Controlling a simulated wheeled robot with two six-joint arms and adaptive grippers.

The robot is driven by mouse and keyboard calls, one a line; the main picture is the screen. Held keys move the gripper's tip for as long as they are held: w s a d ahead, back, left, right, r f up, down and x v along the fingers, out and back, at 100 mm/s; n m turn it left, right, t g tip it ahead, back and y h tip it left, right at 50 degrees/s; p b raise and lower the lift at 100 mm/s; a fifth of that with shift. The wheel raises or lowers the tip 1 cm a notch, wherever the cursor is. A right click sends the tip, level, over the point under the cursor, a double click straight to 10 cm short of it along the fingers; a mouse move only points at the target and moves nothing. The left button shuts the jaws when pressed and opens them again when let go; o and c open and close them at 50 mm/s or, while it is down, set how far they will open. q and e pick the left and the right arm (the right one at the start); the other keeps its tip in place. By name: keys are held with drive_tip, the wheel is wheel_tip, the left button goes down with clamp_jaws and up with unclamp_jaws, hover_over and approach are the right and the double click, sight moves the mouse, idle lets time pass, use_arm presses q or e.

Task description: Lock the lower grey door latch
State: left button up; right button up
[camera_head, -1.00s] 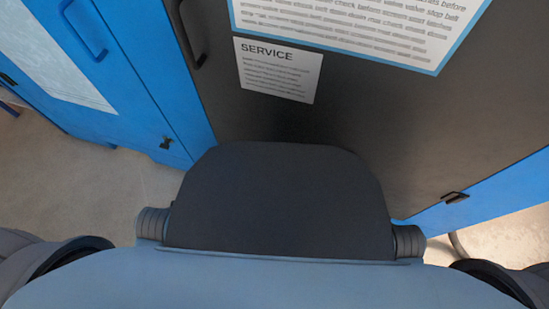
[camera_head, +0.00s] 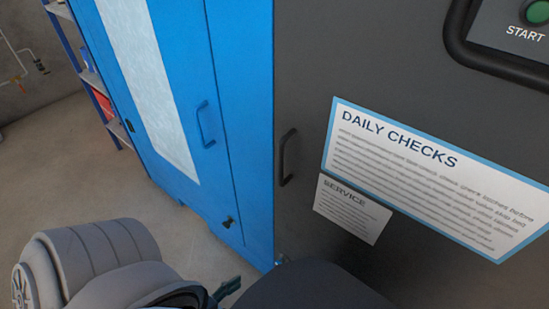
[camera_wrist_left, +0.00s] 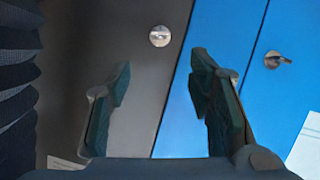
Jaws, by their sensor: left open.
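The lower grey door latch (camera_wrist_left: 159,36) is a small round silver knob on the grey door, near its edge with the blue panel, in the left wrist view. In the head view a small fitting (camera_head: 281,259) shows low on the grey door's edge, partly hidden by my dark body part. My left gripper (camera_wrist_left: 161,64) is open and empty, its fingers spread below the latch in the wrist picture, apart from it. In the head view only a dark green finger (camera_head: 228,290) of it shows. Whether the latch is locked is too small to tell. My right gripper is out of view.
A blue door latch (camera_wrist_left: 275,60) sits right of the grey one; it also shows in the head view (camera_head: 229,222). The grey door has a black handle (camera_head: 287,158) and two notices. The blue door has a handle (camera_head: 206,125). Open floor (camera_head: 100,170) lies left.

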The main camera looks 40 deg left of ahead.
use_arm(q)
drive_tip(key=b, duration=0.3)
approach(279, 264)
drive_tip(key=x, duration=0.2)
drive_tip(key=b+x, duration=0.1)
drive_tip(key=x, duration=0.4)
drive_tip(key=shift+s+a+f+b, duration=0.1)
drive_tip(key=shift+b, duration=0.2)
drive_tip(key=shift+w, duration=0.5)
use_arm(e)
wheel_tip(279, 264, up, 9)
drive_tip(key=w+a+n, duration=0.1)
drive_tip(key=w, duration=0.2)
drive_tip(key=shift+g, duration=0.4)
use_arm(q)
drive_tip(key=shift+c, duration=0.6)
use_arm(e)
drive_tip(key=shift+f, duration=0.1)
